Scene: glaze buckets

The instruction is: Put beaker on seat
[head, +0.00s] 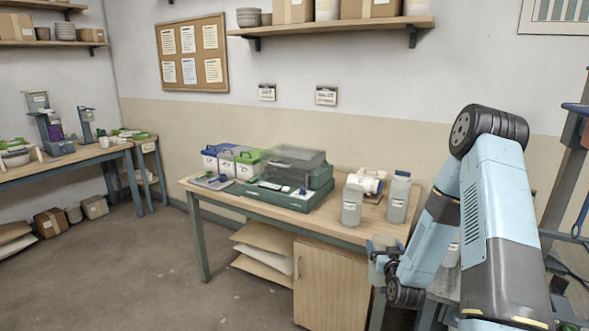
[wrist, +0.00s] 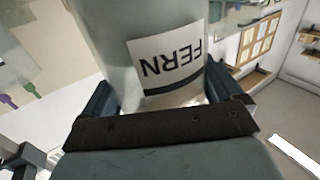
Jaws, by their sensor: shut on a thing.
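My gripper (head: 388,262) is shut on a translucent grey beaker (head: 378,244) in front of the wooden table's right end. In the wrist view the beaker (wrist: 115,25) sits between my two fingers (wrist: 160,95). It carries a white label reading FERN, upside down in that view. My fingers hide part of its sides. A green machine (head: 322,183) with a dark translucent cover stands on the table, to the left of and beyond my gripper. I cannot tell which part of the scene is the seat.
Two grey capped bottles (head: 352,205) (head: 397,198) and a white container (head: 371,177) stand near the table's right end. Another bench (head: 72,160) is at far left. Floor between is clear.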

